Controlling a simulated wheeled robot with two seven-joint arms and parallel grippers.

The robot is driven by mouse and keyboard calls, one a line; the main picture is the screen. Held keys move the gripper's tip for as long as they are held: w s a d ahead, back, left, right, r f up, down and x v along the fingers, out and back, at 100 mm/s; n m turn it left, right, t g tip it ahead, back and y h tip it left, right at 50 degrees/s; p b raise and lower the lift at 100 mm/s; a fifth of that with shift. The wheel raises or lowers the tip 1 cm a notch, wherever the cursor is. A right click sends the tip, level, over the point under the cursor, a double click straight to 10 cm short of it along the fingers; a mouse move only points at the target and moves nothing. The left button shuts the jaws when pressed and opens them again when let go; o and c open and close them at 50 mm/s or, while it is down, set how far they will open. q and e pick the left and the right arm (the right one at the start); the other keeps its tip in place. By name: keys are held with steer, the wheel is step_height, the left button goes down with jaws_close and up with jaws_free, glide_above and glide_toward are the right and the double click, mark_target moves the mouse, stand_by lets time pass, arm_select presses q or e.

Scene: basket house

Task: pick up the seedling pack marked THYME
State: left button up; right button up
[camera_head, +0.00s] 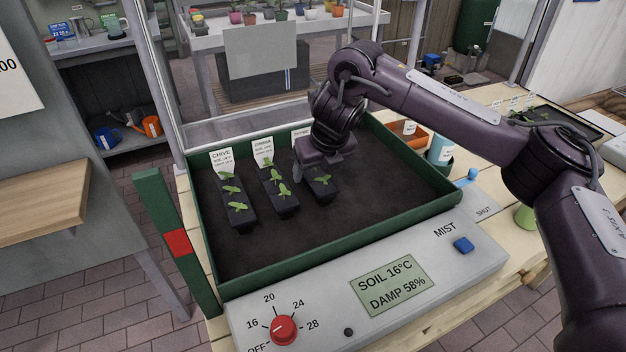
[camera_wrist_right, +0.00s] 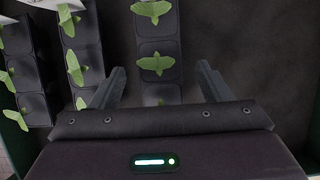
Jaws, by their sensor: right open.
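Three dark seedling packs with green sprouts stand in a row in the soil tray (camera_head: 385,215). The rightmost pack (camera_head: 325,196) has a white label (camera_head: 300,134) that my right arm partly covers; it seems to read THYME. The pack labelled CHIVE (camera_head: 238,214) is at the left and another labelled pack (camera_head: 283,206) is in the middle. My right gripper (camera_head: 310,176) is over the rightmost pack. In the right wrist view the open fingers (camera_wrist_right: 161,70) are on either side of that pack (camera_wrist_right: 158,50), with gaps at both sides. My left gripper is not in view.
The green tray wall (camera_head: 350,245) surrounds the soil. A control panel (camera_head: 390,285) with a red dial and blue button is in front. An orange pot (camera_head: 407,137) and a blue-white cup (camera_head: 441,150) stand right of the tray. The soil right of the packs is bare.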

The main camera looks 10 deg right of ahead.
mark_target(314, 174)
steer(key=b+x, duration=0.1)
steer(key=x, duration=0.2)
steer(key=shift+w+f, duration=0.2)
steer(key=shift+w, duration=0.05)
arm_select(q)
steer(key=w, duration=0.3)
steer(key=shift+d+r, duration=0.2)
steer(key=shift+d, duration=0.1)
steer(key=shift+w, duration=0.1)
arm_select(e)
steer(key=c, duration=1.2)
